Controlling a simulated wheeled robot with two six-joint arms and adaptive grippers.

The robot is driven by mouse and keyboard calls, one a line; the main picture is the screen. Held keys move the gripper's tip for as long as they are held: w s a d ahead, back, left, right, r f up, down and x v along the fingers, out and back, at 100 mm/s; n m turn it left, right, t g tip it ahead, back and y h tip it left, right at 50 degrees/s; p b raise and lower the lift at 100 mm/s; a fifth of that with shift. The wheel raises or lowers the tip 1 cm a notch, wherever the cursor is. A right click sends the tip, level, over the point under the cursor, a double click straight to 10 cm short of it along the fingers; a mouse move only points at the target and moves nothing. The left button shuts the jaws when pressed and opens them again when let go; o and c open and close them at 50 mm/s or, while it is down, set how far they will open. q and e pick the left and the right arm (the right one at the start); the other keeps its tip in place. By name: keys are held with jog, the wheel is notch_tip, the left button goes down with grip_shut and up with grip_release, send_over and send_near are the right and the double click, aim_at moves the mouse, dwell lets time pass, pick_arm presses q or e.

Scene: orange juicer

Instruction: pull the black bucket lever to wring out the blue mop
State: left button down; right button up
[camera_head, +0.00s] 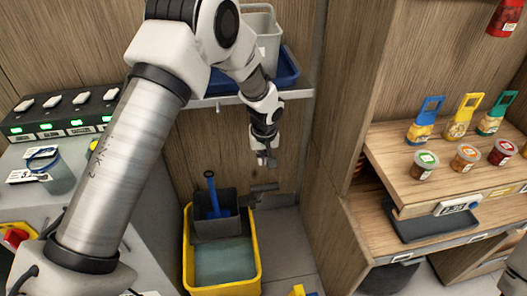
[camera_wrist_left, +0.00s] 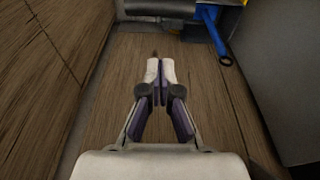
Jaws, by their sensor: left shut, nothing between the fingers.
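The yellow bucket (camera_head: 187,262) stands on the floor in the head view, with a dark grey wringer (camera_head: 217,228) at its back. The blue mop (camera_head: 212,190) stands in the wringer, its short handle sticking up. The black lever (camera_head: 264,188) juts out to the right of the wringer. My left gripper (camera_head: 266,160) hangs above the lever, apart from it, fingers down, shut and empty. In the left wrist view the shut fingertips (camera_wrist_left: 160,70) show against wood, with the blue handle (camera_wrist_left: 213,30) at upper right and a dark part at the top edge. My right gripper is not in view.
A wooden wall stands behind the bucket, and a shelf (camera_head: 210,102) with a blue tray (camera_head: 288,68) is above it. A wooden display (camera_head: 385,170) with jars is at right. A grey counter (camera_head: 75,205) is at left. Some grey floor (camera_head: 288,240) is clear right of the bucket.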

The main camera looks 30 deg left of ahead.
pick_arm(q)
jog(key=f, duration=0.6)
jog(key=shift+s+d+f, duration=0.1)
jog(key=shift+s+d, duration=0.1)
jog(key=shift+s, duration=0.15)
jog(key=shift+s+d+f, duration=0.2)
jog(key=shift+s+f, duration=0.05)
jog(key=shift+f, duration=0.15)
jog(key=shift+f, duration=0.1)
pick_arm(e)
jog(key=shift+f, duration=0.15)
